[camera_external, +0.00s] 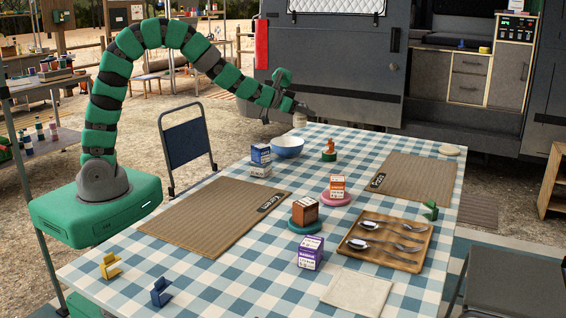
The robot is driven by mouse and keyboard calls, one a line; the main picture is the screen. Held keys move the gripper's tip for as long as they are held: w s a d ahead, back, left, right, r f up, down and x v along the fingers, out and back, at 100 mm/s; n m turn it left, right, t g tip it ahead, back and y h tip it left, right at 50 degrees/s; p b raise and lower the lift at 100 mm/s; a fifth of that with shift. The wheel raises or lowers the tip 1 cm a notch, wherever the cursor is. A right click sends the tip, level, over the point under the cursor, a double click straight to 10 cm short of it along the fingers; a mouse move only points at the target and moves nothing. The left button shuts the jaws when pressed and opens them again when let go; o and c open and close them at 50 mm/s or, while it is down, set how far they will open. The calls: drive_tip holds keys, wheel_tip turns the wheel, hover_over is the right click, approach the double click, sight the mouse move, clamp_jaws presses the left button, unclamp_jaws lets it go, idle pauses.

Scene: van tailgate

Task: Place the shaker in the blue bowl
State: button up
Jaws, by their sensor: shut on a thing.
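The blue bowl (287,148) stands on the checked tablecloth near the table's far left edge. My gripper (300,111) is shut on a small pale shaker (299,120). The shaker hangs below the fingers, above and slightly right of the bowl in the picture. It appears apart from the bowl, but its exact distance in depth I cannot tell. The fingers are small and partly hidden by the wrist.
Blue-and-white boxes (261,154) stand just left of the bowl. Two brown placemats (215,214), a wooden cutlery tray (386,261) and several boxes fill the table. A blue chair (187,142) stands beside it.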

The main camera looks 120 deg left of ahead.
drive_tip(key=s+a+n+g+y, duration=0.2)
drive_tip(key=s+a, duration=0.7)
drive_tip(key=b, duration=0.2)
approach(300, 142)
drive_tip(key=x, duration=0.5)
drive_tip(key=shift+w+a, duration=0.1)
drive_tip(key=shift+w, duration=0.05)
drive_tip(key=o, duration=0.7)
drive_tip(key=shift+o, duration=0.2)
drive_tip(key=shift+r, duration=0.1)
drive_tip(key=shift+d+r, duration=0.15)
drive_tip(key=shift+d, duration=0.1)
drive_tip(key=p+v, duration=0.2)
drive_tip(key=v, duration=0.9)
drive_tip(key=shift+s+r, duration=0.2)
